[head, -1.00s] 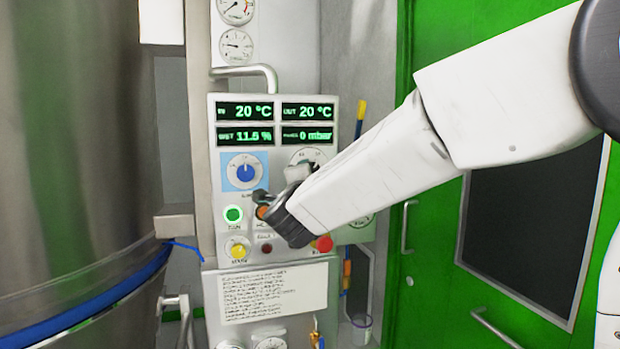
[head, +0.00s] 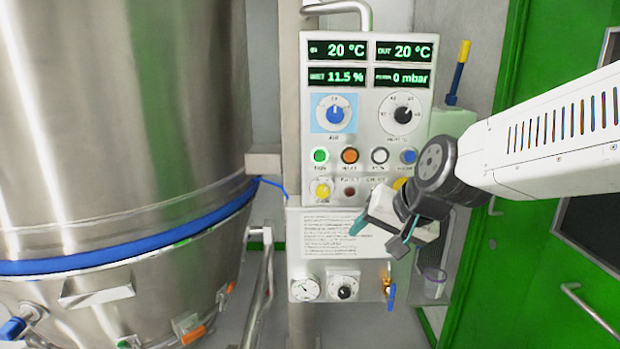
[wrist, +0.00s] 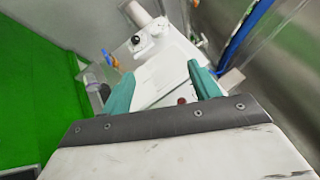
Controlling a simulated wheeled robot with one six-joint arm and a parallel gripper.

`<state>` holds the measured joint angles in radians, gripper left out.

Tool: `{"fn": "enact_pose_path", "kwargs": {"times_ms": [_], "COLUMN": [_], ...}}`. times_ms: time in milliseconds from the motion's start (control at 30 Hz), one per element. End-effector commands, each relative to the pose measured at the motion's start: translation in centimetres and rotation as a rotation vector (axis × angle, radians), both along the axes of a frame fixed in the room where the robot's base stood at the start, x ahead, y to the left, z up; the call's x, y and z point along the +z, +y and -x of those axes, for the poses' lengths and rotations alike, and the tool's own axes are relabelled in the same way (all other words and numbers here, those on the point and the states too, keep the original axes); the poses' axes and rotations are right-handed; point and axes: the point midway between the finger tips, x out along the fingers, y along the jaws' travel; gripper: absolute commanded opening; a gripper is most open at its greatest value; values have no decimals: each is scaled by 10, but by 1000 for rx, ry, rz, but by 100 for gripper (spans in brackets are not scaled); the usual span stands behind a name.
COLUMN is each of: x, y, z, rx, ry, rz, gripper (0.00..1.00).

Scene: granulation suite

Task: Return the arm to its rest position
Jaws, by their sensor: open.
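My arm reaches in from the right in the head view. My gripper (head: 378,242) is in front of the lower right part of the control panel (head: 365,150), tilted down and to the left. Its two teal fingertips stand apart with nothing between them. They also show spread in the wrist view (wrist: 162,92), with the white panel beyond them. I cannot tell from the pictures whether the gripper touches the panel. The gripper hides part of the instruction sheet (head: 325,238) and the panel's lower right corner.
A large steel vessel (head: 120,110) with a blue band fills the left. The panel has readouts, a blue-backed knob (head: 334,113), a black knob (head: 403,115) and several buttons. A green door (head: 520,250) stands at right. A blue-handled valve (head: 390,292) sits below the gripper.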

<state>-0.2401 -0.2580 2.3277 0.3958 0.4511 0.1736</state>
Motion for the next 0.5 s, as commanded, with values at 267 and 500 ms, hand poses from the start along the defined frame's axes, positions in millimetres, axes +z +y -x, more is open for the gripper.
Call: {"fn": "enact_pose_path", "kwargs": {"times_ms": [267,500], "x": [-27,-23], "y": [-95,-137], "z": [185,243], "rx": [280,232], "ry": [414,459], "rz": [331,418], "gripper": [61,61]}}
